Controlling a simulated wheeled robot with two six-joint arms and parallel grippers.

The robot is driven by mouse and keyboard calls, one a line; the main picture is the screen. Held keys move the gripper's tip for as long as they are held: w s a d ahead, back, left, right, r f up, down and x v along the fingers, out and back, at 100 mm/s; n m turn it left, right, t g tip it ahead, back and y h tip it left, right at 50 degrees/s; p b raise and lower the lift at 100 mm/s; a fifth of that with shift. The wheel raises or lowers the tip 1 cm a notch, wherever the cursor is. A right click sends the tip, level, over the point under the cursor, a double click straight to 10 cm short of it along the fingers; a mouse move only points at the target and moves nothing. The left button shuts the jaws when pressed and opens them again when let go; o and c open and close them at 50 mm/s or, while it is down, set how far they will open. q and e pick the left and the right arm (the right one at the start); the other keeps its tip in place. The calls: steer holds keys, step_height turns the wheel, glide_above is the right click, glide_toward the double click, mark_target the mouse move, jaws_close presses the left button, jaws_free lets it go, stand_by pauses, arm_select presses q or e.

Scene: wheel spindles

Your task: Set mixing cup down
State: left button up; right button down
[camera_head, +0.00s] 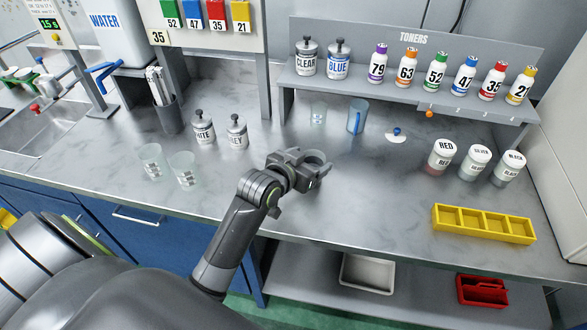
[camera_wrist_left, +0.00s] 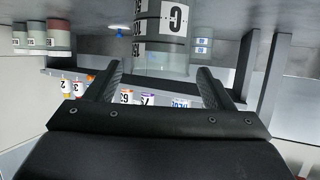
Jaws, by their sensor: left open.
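My left gripper (camera_head: 315,165) is open over the front middle of the grey marbled counter. In the left wrist view its two black fingers (camera_wrist_left: 160,82) stand apart. A clear mixing cup (camera_wrist_left: 162,28) with a white label and dark letter shows just beyond the fingertips, in line with the gap. I see no finger closed on it. In the head view the gripper largely hides this cup. Other clear cups stand on the counter: two at the left (camera_head: 152,160) (camera_head: 186,172), and two below the toner shelf (camera_head: 318,113) (camera_head: 357,117). My right gripper is not seen.
The toner shelf (camera_head: 415,95) holds several bottles at the back. Lidded red (camera_head: 442,157), silver (camera_head: 474,163) and black (camera_head: 507,169) jars stand at the right. A yellow tray (camera_head: 484,224) lies near the front edge. White and grey cans (camera_head: 203,128) (camera_head: 237,132) stand left of the gripper.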

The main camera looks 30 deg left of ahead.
arm_select(q)
steer(key=v, duration=0.8)
steer(key=shift+s, duration=0.1)
stand_by(0.3)
